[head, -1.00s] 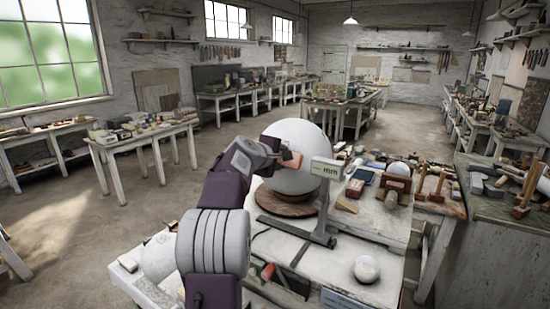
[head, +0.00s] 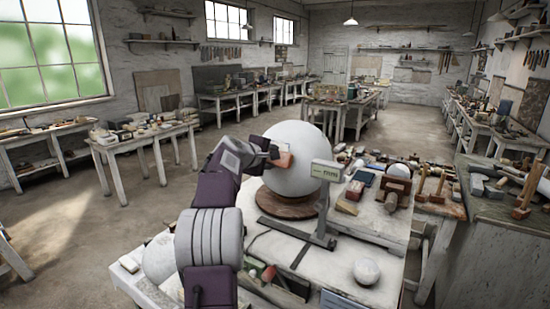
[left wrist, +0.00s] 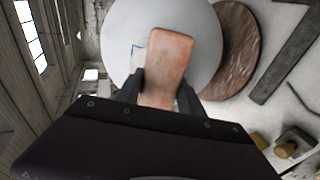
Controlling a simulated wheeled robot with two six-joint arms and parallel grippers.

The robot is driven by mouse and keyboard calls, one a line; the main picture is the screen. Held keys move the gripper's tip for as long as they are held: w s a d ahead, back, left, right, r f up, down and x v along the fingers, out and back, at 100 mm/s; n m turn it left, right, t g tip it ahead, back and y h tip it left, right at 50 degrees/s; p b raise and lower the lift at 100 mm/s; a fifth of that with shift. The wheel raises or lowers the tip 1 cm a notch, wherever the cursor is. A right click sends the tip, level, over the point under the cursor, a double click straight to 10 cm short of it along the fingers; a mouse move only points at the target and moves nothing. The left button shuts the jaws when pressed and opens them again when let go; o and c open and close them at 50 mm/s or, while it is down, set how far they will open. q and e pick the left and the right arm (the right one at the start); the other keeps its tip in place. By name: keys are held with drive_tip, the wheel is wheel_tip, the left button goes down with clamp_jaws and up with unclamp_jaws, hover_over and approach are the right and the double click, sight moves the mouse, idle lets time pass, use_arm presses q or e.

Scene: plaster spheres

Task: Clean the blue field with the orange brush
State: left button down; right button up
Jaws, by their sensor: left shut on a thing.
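A large white plaster sphere (head: 305,147) stands on a round brown base (head: 287,204) on the workbench. My left gripper (head: 270,152) is shut on the orange brush (head: 285,159), a pinkish-orange block, at the sphere's left front side. In the left wrist view, the brush (left wrist: 168,62) sits between the two dark fingers of my left gripper (left wrist: 160,95), in front of the sphere (left wrist: 200,25). Thin blue lines of the blue field (left wrist: 136,47) show on the sphere beside the brush; the rest of it is hidden. I cannot tell whether the brush touches the sphere. My right gripper is not in view.
A grey stand with a display box (head: 326,171) rises close to the sphere's right. A small white ball (head: 366,271) lies at the bench's front right. Tools and blocks (head: 352,190) crowd the bench's back right.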

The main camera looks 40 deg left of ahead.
use_arm(q)
drive_tip(key=shift+s+a, duration=0.1)
drive_tip(key=shift+a, duration=0.4)
drive_tip(key=shift+s+d+b, duration=0.25)
drive_tip(key=shift+d+b, duration=0.3)
drive_tip(key=shift+d, duration=0.35)
drive_tip(key=shift+s+d+r, duration=0.15)
drive_tip(key=shift+d, duration=0.2)
drive_tip(key=shift+d+r, duration=0.1)
drive_tip(key=shift+w+a+f, duration=0.25)
drive_tip(key=shift+w+f, duration=0.05)
drive_tip(key=shift+w, duration=0.3)
drive_tip(key=shift+d, duration=0.1)
